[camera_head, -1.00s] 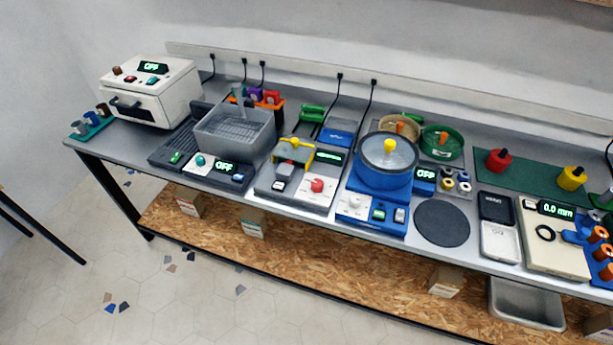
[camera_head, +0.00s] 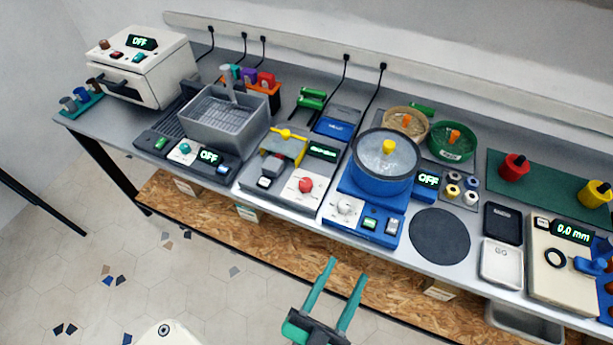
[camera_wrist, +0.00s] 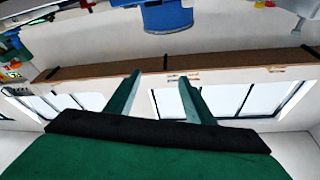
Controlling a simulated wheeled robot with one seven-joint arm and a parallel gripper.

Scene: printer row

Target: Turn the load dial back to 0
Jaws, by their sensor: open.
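No readable label tells me which knob is the load dial. A red dial (camera_head: 305,185) sits on the white front panel of a grey machine with a yellow arm (camera_head: 288,135); its green display (camera_head: 323,150) is lit but too small to read. A white dial (camera_head: 345,207) sits on the blue machine (camera_head: 375,180) to its right. A teal dial (camera_head: 185,148) sits on the grey bath to the left. My gripper (camera_head: 347,268) is open and empty, in front of the bench, below the blue machine in the picture. Its two spread fingers also show in the wrist view (camera_wrist: 158,82).
The grey bench (camera_head: 440,262) is crowded. An oven (camera_head: 145,68) stands far left, and the bath (camera_head: 228,118) next to it. Right of the blue machine are a dark round mat (camera_head: 440,236), a scale (camera_head: 501,262) and a gauge reading 0.0 mm (camera_head: 572,232). Floor in front is open.

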